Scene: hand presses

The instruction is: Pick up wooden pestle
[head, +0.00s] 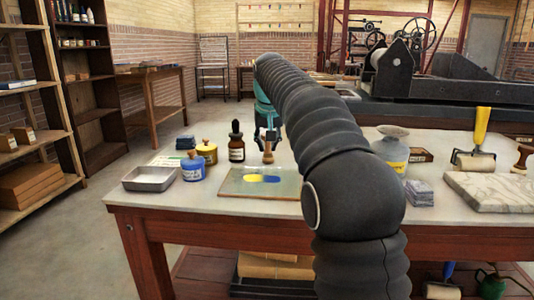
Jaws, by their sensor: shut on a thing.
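The wooden pestle (268,156) is upright over the glass slab (285,185), with its wide end down. From this view I cannot tell whether it touches the slab. My gripper (268,138) points down from above and is shut on the top of the wooden pestle. My black ribbed arm hides the right end of the slab and part of the table behind it. A yellow and blue smear (263,179) lies on the slab just in front of the pestle.
Left of the slab stand a dark dropper bottle (237,143), a yellow jar (207,151), a blue jar (192,167) and a metal tray (150,178). Right of my arm are a large jar (392,151), a yellow-handled roller (476,150) and a marble slab (495,190).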

